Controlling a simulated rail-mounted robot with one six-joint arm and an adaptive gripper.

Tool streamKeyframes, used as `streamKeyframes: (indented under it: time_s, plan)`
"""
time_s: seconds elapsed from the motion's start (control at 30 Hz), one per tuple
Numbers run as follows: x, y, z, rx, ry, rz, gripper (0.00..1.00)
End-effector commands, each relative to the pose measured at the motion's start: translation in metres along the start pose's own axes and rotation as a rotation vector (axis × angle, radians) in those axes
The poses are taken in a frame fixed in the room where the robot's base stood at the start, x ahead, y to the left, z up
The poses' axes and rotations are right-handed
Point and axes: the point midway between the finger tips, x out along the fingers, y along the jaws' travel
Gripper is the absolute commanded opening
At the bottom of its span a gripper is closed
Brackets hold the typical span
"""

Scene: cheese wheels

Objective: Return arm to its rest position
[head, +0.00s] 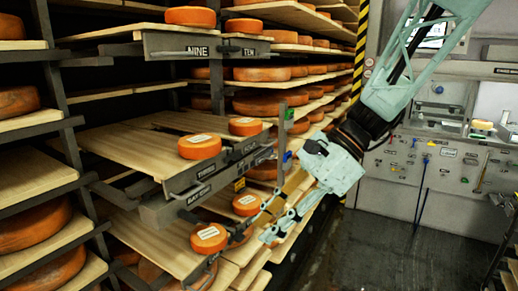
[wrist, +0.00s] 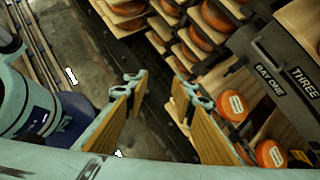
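My arm (head: 398,85) reaches down from the upper right in the head view. My pale teal gripper (head: 265,227) points down and to the left, in front of the shelf boards. In the wrist view, the gripper's two fingers (wrist: 160,82) with wooden-looking pads stand well apart. Only dark floor and rack edge show between them, so it is open and empty. In the head view the fingertips lie close to the cheese wheels in the picture; whether they touch anything there cannot be told.
A shelf rack holds many orange cheese wheels (head: 199,147) on wooden boards (head: 120,150). Labelled grey brackets (head: 205,182) jut out left of my gripper. A grey wall panel (head: 420,172) with tools stands at the right. The dark floor (head: 375,245) before it looks clear.

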Motion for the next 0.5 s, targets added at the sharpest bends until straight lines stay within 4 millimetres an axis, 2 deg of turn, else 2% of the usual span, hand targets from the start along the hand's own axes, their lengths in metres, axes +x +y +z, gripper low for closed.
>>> streamKeyframes:
  time_s: [0.5]
  plan:
    - [-0.031,0.074,0.011,-0.292,0.176,0.034,0.24]
